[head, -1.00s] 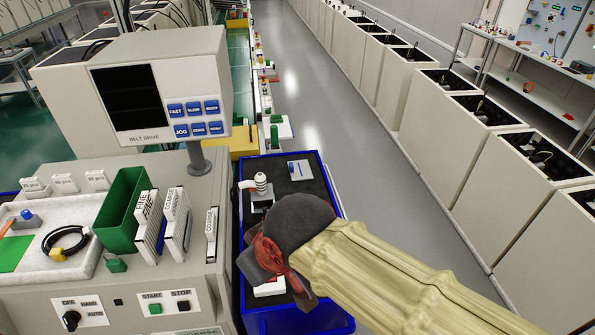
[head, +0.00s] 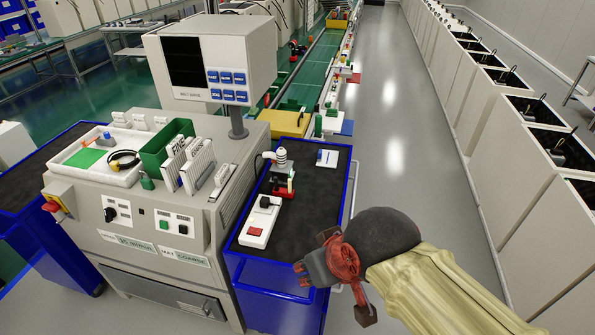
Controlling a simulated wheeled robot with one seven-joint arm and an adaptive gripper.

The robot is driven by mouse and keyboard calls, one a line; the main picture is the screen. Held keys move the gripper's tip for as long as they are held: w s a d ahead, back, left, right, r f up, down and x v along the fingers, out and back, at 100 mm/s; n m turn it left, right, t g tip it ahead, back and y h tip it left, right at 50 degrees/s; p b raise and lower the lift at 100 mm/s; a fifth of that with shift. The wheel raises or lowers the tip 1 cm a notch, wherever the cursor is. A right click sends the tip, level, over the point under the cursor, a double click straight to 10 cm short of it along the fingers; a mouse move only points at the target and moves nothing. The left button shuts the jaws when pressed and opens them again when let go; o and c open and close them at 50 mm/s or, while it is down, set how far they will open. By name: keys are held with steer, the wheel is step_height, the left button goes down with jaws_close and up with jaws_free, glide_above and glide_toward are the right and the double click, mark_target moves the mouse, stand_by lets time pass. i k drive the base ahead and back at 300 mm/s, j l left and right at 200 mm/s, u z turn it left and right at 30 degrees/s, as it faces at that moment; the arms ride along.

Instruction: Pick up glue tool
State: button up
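I cannot tell for certain which thing is the glue tool. A likely one is the upright device with a white ribbed top and a red and black lower part (head: 281,172), at the back left of the blue-rimmed dark-topped cart (head: 318,208). A dark cable curves from its left side. My gripper (head: 318,268), dark grey and red, is over the cart's front right edge, in front of and to the right of this device and apart from it. I see nothing held. Its fingers are seen from behind, so their opening is unclear.
A white block with a red switch and a black plug (head: 258,226) lies on the cart's left side. A grey machine with a control panel (head: 165,215) stands to the left. A small white and blue piece (head: 327,157) lies at the cart's back. Open floor (head: 400,130) is to the right.

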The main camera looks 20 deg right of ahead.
mark_target(280, 164)
steer(key=l+u, duration=0.1)
steer(key=l, duration=0.45)
steer(key=k+l+u, duration=0.1)
steer(key=l, duration=0.4)
steer(key=k+l+u, duration=0.15)
steer(key=l, duration=0.4)
steer(key=i+l, duration=0.15)
steer(key=l, duration=0.2)
steer(key=i+l+u, duration=0.15)
steer(key=l, duration=0.2)
steer(key=i+l, duration=0.2)
steer(key=l, duration=0.2)
steer(key=i+l+u, duration=0.1)
steer(key=l, duration=0.25)
steer(key=i+l+u, duration=0.1)
steer(key=l, duration=0.3)
steer(key=i+l, duration=0.25)
steer(key=l, duration=0.15)
steer(key=i+l+u, duration=0.1)
steer(key=i, duration=0.3)
steer(key=i+l, duration=0.35)
steer(key=i+u, duration=0.05)
